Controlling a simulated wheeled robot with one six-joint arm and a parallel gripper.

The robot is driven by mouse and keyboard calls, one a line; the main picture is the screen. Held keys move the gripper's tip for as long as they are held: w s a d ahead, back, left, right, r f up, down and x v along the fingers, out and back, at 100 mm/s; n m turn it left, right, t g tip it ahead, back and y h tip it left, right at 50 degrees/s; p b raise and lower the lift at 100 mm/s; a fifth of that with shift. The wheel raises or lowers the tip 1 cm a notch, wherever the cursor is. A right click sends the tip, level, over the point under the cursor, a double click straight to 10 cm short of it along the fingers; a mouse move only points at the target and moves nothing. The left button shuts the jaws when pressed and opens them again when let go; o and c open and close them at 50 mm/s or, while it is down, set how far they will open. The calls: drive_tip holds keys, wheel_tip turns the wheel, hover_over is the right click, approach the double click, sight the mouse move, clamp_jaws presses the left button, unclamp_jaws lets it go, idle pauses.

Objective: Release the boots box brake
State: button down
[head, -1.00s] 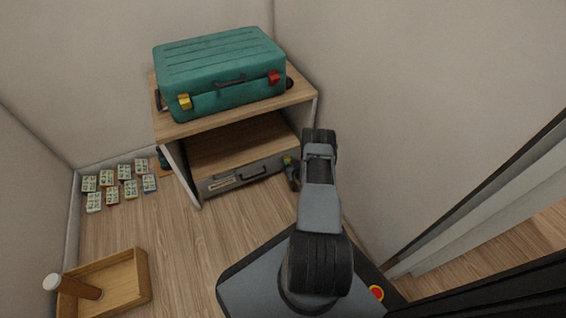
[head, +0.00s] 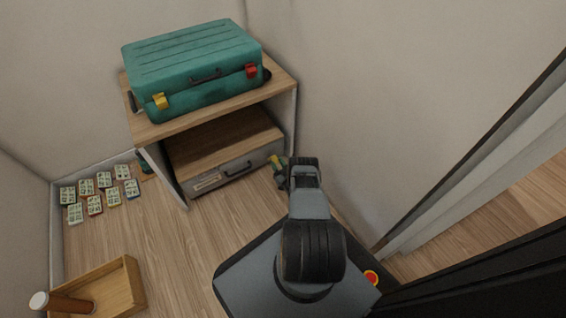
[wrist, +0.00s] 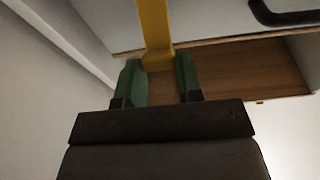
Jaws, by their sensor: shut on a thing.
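The boots box (head: 262,157) is a low grey-fronted box with a wooden top, under the shelf unit. A dark handle (head: 238,169) and a pale label (head: 207,182) are on its front. A yellow lever (head: 276,160), which looks like the brake, shows at the box's right front. In the wrist view the yellow lever (wrist: 154,24) runs down between the green fingers of my gripper (wrist: 160,76). My gripper is shut on the lever's end. In the head view my gripper (head: 281,176) is small and partly hidden by my arm.
A teal suitcase (head: 195,65) with yellow and red latches lies on the shelf unit (head: 190,120). The right wall stands close beside my arm. Several small patterned blocks (head: 95,205) and a wooden tray (head: 122,285) are on the floor at left. Floor in front of the box is clear.

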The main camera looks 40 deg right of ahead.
idle(0.4)
drive_tip(key=c, duration=0.8)
unclamp_jaws()
drive_tip(key=shift+o, duration=0.2)
